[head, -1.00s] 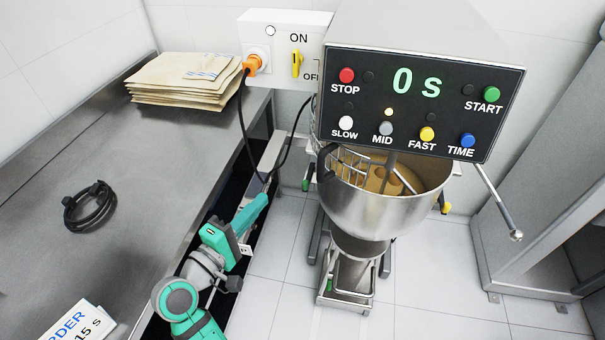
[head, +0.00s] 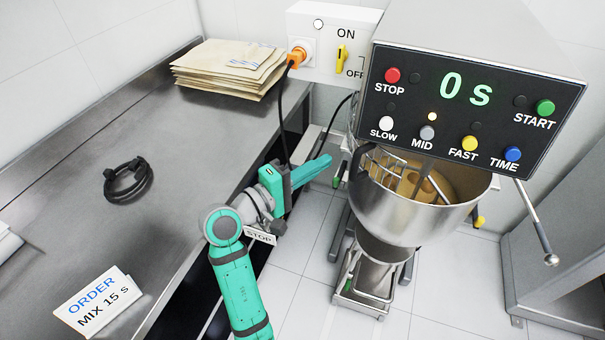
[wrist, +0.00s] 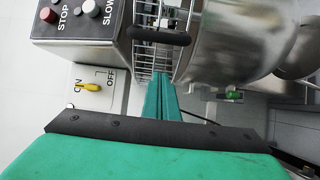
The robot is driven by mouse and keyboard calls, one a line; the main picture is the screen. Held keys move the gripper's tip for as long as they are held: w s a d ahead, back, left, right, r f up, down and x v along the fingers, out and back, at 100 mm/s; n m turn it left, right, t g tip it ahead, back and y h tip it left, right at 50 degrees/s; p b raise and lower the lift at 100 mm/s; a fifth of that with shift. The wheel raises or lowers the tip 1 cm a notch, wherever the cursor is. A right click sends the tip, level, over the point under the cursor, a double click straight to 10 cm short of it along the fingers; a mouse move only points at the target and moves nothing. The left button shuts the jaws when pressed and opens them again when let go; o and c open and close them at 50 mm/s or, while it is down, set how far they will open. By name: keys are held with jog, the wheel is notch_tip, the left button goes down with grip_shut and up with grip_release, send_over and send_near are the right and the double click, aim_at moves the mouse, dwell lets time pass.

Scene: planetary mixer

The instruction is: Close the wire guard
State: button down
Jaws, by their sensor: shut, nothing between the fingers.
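The wire guard (head: 384,165) stands at the left part of the steel bowl (head: 400,215), leaving the front and right of the bowl's mouth uncovered. Light brown dough shows inside the bowl. In the wrist view the guard's bars (wrist: 150,50) and its dark handle (wrist: 158,36) show just past my fingertips. My gripper (head: 322,162) is shut and empty, left of the bowl and pointing toward it. In the wrist view my gripper (wrist: 160,82) is seen end-on below the guard; I cannot tell whether it touches the bars.
The control panel (head: 470,110) overhangs the bowl and reads 0 s. A wall switch box (head: 325,50) with an orange plug is behind my arm. The steel table (head: 75,190) on the left holds envelopes, a coiled cable (head: 127,180) and an order card (head: 98,300). A lever (head: 535,222) is on the right.

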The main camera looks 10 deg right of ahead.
jog(key=s+d, duration=0.2)
jog(key=d, duration=0.1)
jog(key=shift+s+d, duration=0.1)
jog(key=shift+s, duration=0.3)
